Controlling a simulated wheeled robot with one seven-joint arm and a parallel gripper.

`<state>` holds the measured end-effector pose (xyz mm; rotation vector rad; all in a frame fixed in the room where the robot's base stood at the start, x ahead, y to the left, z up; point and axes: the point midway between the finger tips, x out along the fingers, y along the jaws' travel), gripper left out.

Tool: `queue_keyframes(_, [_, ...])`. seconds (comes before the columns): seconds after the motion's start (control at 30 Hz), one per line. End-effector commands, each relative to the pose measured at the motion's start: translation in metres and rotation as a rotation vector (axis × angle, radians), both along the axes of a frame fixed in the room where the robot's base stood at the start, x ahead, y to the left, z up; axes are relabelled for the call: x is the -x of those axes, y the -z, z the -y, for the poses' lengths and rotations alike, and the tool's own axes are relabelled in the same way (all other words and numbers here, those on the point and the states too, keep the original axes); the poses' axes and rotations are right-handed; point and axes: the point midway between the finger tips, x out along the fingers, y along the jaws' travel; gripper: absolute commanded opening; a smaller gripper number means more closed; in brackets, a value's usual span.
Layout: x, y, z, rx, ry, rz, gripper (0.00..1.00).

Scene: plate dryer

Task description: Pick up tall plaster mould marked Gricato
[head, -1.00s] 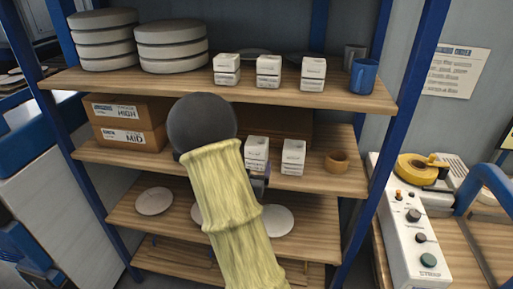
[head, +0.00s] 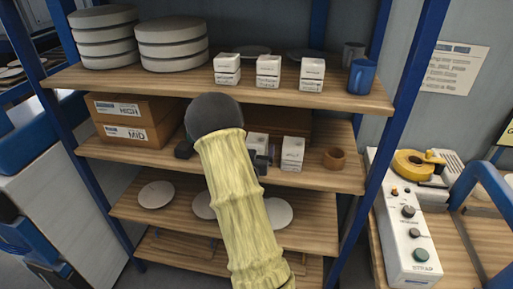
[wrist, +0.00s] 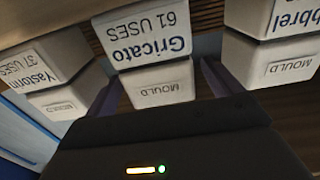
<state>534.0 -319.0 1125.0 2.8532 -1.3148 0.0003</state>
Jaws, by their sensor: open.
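That view is upside down. The mould is a two-part stack; its other part is marked MOULD. My gripper (wrist: 158,82) is open, with one dark finger on each side of this mould and nothing held. Whether the fingers touch it I cannot tell. In the head view my arm reaches to the second shelf and hides part of it, and I cannot surely pick out the Gricato mould there.
Moulds marked Yastorin (wrist: 50,62) and "abbrel" (wrist: 275,55) flank it closely. The top shelf above carries moulds, round discs and mugs.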

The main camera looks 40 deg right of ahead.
Motion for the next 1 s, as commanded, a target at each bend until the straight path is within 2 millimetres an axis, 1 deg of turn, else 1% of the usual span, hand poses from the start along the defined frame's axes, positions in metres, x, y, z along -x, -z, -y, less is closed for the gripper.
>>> queue_keyframes(0.03, [-0.004, -0.003, 0.006, 0.0, 0.002, -0.001, 0.91])
queue_keyframes(0.1, [-0.01, -0.003, 0.014, 0.0, 0.002, 0.0, 0.91])
queue_keyframes(0.2, [-0.016, -0.001, 0.019, 0.0, 0.001, 0.0, 0.91])
queue_keyframes(0.77, [-0.017, 0.0, 0.02, 0.0, 0.001, 0.0, 0.91])
queue_keyframes(0.8, [-0.017, 0.0, 0.02, 0.0, 0.001, 0.0, 0.83])
queue_keyframes(0.97, [-0.017, 0.0, 0.02, 0.0, 0.001, 0.0, 0.52])
queue_keyframes(1.0, [-0.017, 0.0, 0.02, 0.0, 0.001, 0.0, 0.44])
